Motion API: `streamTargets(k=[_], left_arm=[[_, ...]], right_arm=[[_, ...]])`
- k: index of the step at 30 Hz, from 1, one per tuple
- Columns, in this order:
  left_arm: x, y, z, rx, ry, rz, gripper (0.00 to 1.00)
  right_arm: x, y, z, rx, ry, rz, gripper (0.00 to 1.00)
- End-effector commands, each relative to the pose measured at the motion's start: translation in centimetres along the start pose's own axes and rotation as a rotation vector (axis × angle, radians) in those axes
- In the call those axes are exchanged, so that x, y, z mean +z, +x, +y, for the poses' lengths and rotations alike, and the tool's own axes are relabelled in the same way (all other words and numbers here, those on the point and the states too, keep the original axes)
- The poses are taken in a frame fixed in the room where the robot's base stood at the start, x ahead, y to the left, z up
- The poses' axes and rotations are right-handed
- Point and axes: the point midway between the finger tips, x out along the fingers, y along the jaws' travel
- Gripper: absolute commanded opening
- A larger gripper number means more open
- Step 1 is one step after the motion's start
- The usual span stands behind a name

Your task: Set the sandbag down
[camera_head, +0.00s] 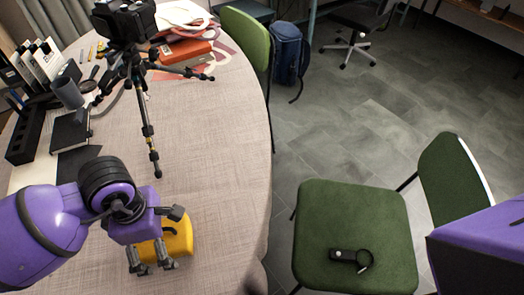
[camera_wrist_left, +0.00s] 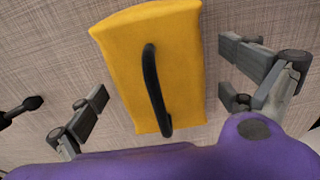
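The yellow sandbag (camera_head: 180,238) lies on the near part of the table, partly hidden by my left gripper (camera_head: 157,242). The left wrist view shows the sandbag (camera_wrist_left: 155,35) with its black strap handle (camera_wrist_left: 152,85) facing the camera. In that view the fingers of my left gripper (camera_wrist_left: 163,84) are spread wide on either side of the bag, with visible gaps and no contact with the handle. The bag appears to rest on the cloth. A black tripod (camera_head: 140,95) with a camera on top stands farther back on the table. My right gripper is out of view.
The table (camera_head: 215,150) is bare right of the tripod. A black notebook (camera_head: 70,132), a dark cup (camera_head: 67,92) and holders crowd the left side. Orange books (camera_head: 185,50) lie behind. A green chair (camera_head: 350,215) with a small black item stands right of the table.

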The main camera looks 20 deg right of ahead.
Motion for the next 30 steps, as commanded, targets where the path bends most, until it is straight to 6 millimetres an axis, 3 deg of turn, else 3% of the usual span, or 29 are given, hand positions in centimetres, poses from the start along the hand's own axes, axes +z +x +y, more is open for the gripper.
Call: streamTargets(k=[2, 16, 18, 30], left_arm=[[0.0, 0.0, 0.0, 0.000, 0.000, 0.000, 0.83], [0.0, -0.1, 0.0, 0.000, 0.000, -0.001, 0.21], [0.1, -0.1, 0.1, 0.002, 0.000, -0.002, 0.17], [0.1, -1.2, 0.2, 0.005, 0.001, -0.003, 0.17]], right_arm=[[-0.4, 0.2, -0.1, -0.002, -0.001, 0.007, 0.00], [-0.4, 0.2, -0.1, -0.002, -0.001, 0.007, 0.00], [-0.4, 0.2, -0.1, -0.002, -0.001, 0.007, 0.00], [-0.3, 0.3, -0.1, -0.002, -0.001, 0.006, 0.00]])
